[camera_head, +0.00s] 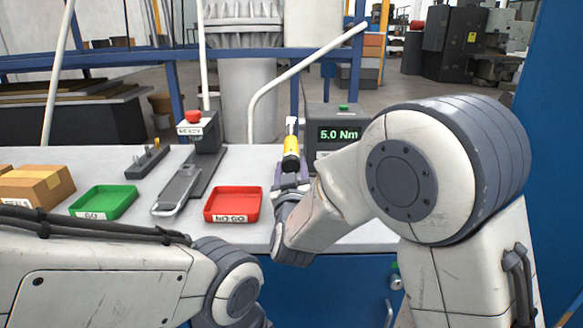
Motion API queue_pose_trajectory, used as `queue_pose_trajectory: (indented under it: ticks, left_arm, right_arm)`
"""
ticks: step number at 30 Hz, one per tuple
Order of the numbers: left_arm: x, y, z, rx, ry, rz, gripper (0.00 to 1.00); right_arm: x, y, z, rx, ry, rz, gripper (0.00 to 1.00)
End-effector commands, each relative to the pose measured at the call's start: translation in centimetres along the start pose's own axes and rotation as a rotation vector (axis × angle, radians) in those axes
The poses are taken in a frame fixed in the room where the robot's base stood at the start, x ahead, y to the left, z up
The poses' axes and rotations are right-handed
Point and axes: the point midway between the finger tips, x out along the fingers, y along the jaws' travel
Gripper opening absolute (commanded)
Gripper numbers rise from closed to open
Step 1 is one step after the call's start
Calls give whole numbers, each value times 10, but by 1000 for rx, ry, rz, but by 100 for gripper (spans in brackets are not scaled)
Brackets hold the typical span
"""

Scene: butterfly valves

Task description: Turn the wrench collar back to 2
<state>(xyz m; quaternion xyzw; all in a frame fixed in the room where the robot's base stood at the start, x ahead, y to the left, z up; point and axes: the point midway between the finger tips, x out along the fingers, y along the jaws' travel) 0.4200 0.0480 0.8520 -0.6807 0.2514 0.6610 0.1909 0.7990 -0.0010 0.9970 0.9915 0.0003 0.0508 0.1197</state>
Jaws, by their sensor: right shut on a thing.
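The wrench (291,147), with a yellow and dark body and a pale top, stands roughly upright at the near side of the grey tester. My right gripper (288,184) is shut at its lower part, below the yellow section. The collar and its scale are too small to read, and my gripper hides part of the wrench. The tester (338,116) has a green display (340,134) reading 5.0 Nm. My left arm enters from the lower left, and its gripper is outside the view.
A red NO GO tray (233,219) and a green GO tray (76,212) sit on the bench. A grey stand with a red button (193,116), a small dark fixture (147,162) and cardboard boxes (35,184) stand farther left.

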Motion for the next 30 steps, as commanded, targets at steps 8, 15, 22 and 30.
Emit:
queue_pose_trajectory:
  ticks: [8, 15, 22, 30]
  left_arm:
    - [0, 0, 0, 0, 0, 0, 0]
    - [0, 0, 0, 0, 0, 0, 0]
    - [1, 0, 0, 0, 0, 0, 0]
    - [5, 0, 0, 0, 0, 0, 0]
  right_arm:
    - [-1, 0, 3, -4, -7, -1, 84]
    - [0, 0, 1, -1, -3, 0, 84]
    - [-14, -1, 1, -1, -1, -2, 84]
    - [-68, -1, 1, -1, -3, -4, 84]
